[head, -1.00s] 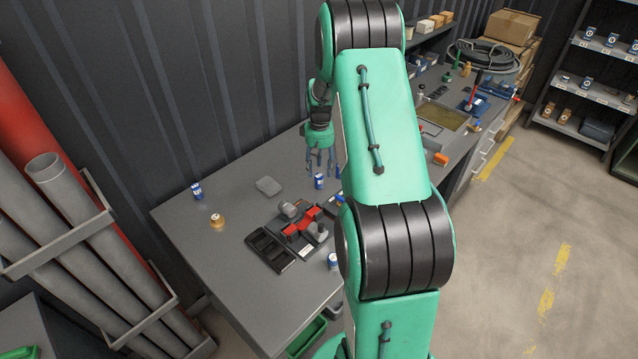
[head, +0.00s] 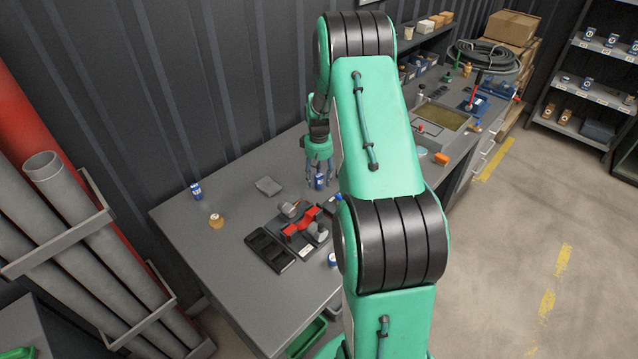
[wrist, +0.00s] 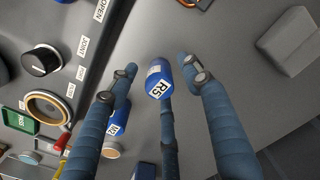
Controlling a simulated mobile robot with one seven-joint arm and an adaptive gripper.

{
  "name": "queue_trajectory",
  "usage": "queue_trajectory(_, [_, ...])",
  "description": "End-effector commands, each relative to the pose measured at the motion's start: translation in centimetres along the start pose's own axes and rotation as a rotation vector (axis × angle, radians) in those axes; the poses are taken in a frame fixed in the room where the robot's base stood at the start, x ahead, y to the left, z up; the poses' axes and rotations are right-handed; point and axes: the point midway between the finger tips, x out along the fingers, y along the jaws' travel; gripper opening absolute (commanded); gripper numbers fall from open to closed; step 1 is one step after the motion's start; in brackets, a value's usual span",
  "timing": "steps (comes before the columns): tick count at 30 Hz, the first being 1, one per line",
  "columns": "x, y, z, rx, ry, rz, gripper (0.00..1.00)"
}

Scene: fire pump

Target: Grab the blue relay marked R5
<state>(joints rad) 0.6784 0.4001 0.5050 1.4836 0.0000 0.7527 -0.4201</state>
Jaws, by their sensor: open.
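The blue relay marked R5 (wrist: 159,82) stands on the grey bench, its label readable in the wrist view. In the head view the relay (head: 320,181) shows below my gripper (head: 319,180). My gripper (wrist: 160,85) is open; its blue-grey fingers reach down around the relay, on its left, right and near sides, with gaps at the left and right. Whether the near finger touches it I cannot tell. A second blue relay (wrist: 117,122) with a label I cannot read surely is partly hidden behind the left finger.
A black tray and a device with a red part (head: 303,222) lie in front of the gripper. Another blue relay (head: 196,191) and a brass-coloured piece (head: 216,221) stand at the left. A grey block (head: 268,186) lies near. A panel with a knob (wrist: 41,61) fills the wrist view's left.

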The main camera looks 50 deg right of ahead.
Motion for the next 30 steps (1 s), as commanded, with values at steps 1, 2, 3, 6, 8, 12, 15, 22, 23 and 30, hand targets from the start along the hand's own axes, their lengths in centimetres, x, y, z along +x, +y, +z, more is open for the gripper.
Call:
queue_trajectory(1, [0.2,0.01,-0.01,0.0,0.0,0.0,0.49])
queue_trajectory(2, [0.25,0.01,-0.02,0.0,0.0,0.0,0.49])
queue_trajectory(3, [0.28,0.01,-0.02,0.0,0.0,0.0,0.49])
queue_trajectory(6, [0.25,0.01,-0.01,0.0,0.0,0.0,0.49])
queue_trajectory(8, [0.25,0.01,0.0,0.0,0.0,0.0,0.49])
queue_trajectory(12, [0.25,0.0,0.0,0.0,0.0,0.0,0.49])
queue_trajectory(15, [0.25,0.0,0.01,0.0,0.0,0.0,0.49])
queue_trajectory(22, [0.25,0.0,0.01,0.0,0.0,0.0,0.21])
queue_trajectory(23, [0.25,0.0,0.01,0.0,0.0,0.0,0.15])
queue_trajectory(30, [0.23,0.0,0.0,0.0,0.0,0.0,0.0])
